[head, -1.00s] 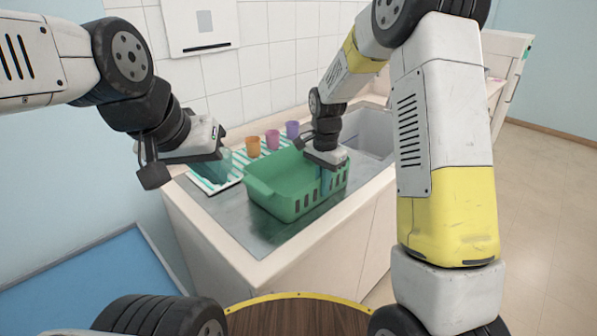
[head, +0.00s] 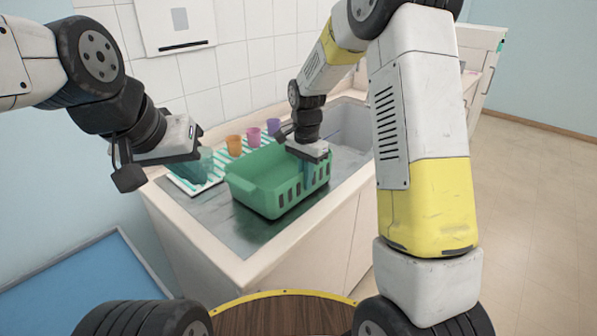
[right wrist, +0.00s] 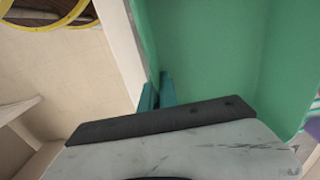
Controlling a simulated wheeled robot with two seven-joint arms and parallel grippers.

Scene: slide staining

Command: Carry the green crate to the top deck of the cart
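The green crate (head: 262,198) stands level on the metal counter top by the sink. My right gripper (head: 312,172) is at its right end, pointing down. In the right wrist view the teal fingertips (right wrist: 158,90) sit close together on the crate's wall (right wrist: 200,50), one on each side, and appear shut on it. My left gripper (head: 203,163) hangs left of the crate, apart from it, above the striped mat; its finger gap is not clear. A round brown wooden deck (head: 285,316) with a yellow rim, seemingly the cart's, shows at the bottom; its lower part is hidden.
An orange cup (head: 234,145), a pink cup (head: 253,137) and a purple cup (head: 273,126) stand on a green-striped mat (head: 185,185) behind the crate. The sink basin (head: 350,125) is at the right. A blue panel (head: 75,285) is at the lower left. Floor (head: 530,220) is clear at right.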

